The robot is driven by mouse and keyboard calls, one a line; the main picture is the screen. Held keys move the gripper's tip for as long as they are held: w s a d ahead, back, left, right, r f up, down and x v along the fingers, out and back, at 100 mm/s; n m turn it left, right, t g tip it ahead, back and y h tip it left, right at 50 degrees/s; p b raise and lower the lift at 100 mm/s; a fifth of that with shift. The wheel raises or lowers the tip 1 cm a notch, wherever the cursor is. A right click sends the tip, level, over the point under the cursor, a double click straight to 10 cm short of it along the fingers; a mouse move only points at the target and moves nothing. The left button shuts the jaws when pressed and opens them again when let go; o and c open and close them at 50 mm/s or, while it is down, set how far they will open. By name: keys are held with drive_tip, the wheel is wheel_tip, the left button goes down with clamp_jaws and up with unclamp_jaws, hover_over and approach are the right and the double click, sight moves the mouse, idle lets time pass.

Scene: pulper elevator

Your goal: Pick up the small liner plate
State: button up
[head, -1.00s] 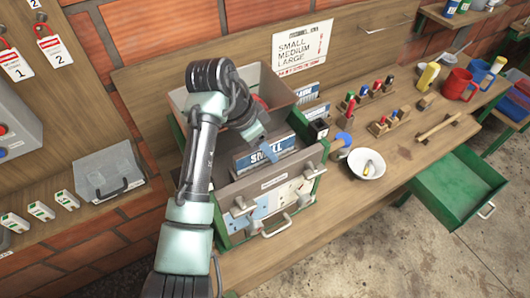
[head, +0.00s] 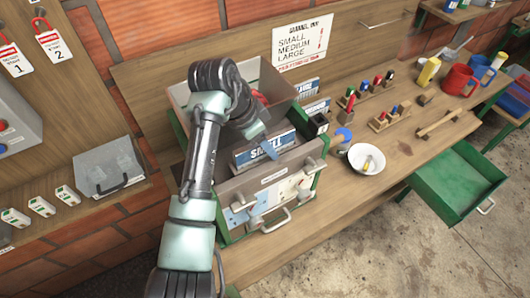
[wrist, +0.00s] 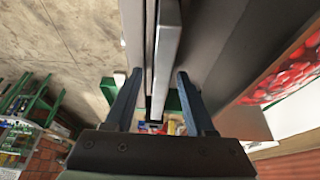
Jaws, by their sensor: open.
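The small liner plate (head: 244,160) is a grey plate with a blue band reading SMALL. It stands upright in the top of the green-sided machine in the head view. My gripper (head: 268,150) is right at it, with one blue finger in front of the lettered face. In the wrist view my gripper (wrist: 160,98) is open, with one dark blue finger on each side of a thin upright plate seen edge-on (wrist: 166,55). Gaps show between the fingers and that plate. The far finger is hidden in the head view.
A grey bin (head: 182,95) with red contents stands behind the plate. Other blue-labelled plates (head: 307,90) stand to the right. A white bowl (head: 367,172) and pegged blocks (head: 384,122) are on the bench. A green drawer (head: 452,190) hangs open at right.

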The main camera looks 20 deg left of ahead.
drive_tip(key=shift+c, duration=0.3)
clamp_jaws()
idle(1.1)
